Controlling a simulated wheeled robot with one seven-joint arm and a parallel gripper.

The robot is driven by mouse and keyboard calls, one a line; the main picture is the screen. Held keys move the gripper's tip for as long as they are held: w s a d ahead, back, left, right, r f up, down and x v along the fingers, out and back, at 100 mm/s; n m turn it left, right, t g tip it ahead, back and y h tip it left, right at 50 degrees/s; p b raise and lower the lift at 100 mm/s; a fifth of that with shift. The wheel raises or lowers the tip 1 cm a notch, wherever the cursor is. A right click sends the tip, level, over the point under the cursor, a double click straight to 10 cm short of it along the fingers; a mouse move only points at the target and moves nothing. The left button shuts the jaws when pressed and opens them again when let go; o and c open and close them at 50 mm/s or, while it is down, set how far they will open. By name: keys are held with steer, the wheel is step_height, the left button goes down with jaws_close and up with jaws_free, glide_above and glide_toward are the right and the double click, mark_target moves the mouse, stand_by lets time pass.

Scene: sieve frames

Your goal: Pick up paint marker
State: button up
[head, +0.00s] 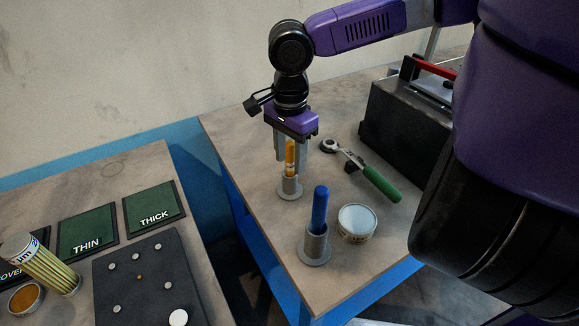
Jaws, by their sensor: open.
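Two markers stand upright in grey round-based holders on the right-hand table. A yellow-orange marker (290,158) stands in the farther holder (290,190). A thicker blue marker (320,208) stands in the nearer holder (315,246). I cannot tell from their looks which one is the paint marker. My gripper (290,150) points down over the yellow-orange marker. It is open, with a finger on either side of the marker's upper part. I cannot tell whether the fingers touch it. The blue marker is apart from my gripper.
A round tin with a pale lid (357,221) stands right of the blue marker. A green-handled ratchet (372,180) lies behind it. A dark toolbox (408,120) stands at right. The left table (147,168) holds THIN and THICK pads (153,205), a dark board (150,275) and a toppled-looking can (42,265).

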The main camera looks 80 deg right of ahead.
steer(key=shift+f, duration=0.45)
steer(key=shift+c, duration=0.2)
jaws_close()
step_height(320, 180, up, 20)
steer(key=p, duration=0.1)
steer(key=shift+p, duration=0.4)
